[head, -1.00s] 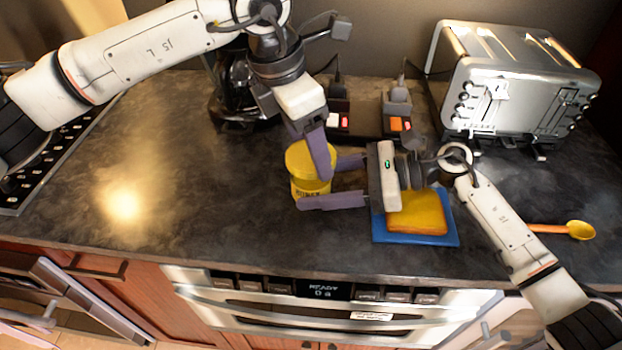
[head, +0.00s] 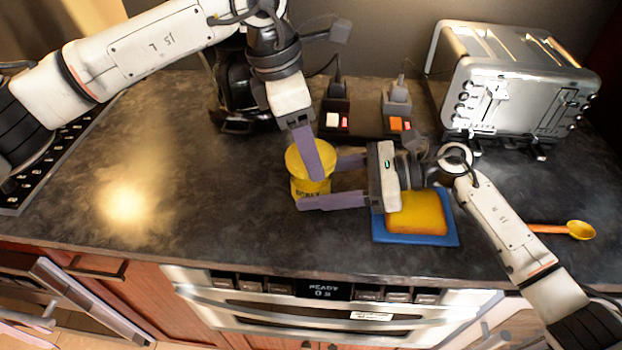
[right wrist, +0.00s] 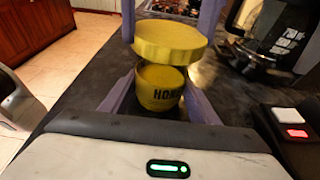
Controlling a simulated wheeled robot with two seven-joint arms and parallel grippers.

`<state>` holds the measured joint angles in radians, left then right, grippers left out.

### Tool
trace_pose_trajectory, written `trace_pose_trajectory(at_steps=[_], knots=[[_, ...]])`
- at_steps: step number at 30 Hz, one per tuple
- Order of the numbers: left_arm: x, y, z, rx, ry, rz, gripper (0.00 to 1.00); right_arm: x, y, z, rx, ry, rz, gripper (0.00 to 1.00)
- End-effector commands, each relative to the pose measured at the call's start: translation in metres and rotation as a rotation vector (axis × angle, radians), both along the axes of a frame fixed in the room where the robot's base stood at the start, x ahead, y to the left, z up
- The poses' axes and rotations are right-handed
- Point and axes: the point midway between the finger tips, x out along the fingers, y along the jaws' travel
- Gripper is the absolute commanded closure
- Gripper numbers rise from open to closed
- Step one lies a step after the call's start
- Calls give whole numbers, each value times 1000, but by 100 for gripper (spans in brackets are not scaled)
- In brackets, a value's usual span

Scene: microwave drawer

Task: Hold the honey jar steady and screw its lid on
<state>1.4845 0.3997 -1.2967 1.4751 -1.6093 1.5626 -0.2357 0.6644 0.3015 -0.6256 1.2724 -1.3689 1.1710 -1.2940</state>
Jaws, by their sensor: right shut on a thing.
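The yellow honey jar (head: 311,188) stands on the dark counter; its lettering also shows in the right wrist view (right wrist: 160,95). My right gripper (head: 318,184) is shut on the jar, with one finger on each side of its body. The round yellow lid (head: 300,159) is above the jar. In the right wrist view the lid (right wrist: 170,42) looks a little off to the right of the jar, with the jar's top showing below it. My left gripper (right wrist: 170,25) reaches down from above, its purple fingers at opposite sides of the lid. In the head view one left finger hides part of the lid.
A toaster (head: 520,85) stands at the back right, a coffee maker (head: 235,90) at the back left, and plugged-in sockets (head: 365,118) between. An orange spoon (head: 578,230) lies right. The left counter is clear.

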Motion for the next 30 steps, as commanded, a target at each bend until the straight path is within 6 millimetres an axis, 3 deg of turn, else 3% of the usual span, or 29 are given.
trace_pose_trajectory(at_steps=[8,15,22,30], knots=[[-2,-1,0,-2,5,-177,67,1,0,0,-1,1,-3,85],[-2,-2,0,-2,6,-453,67,1,-1,0,-1,2,-5,85],[-3,-2,0,-2,7,-583,67,2,-1,0,-1,2,-8,85],[-4,-3,0,-2,9,-884,67,3,-2,0,-1,3,-11,85]])
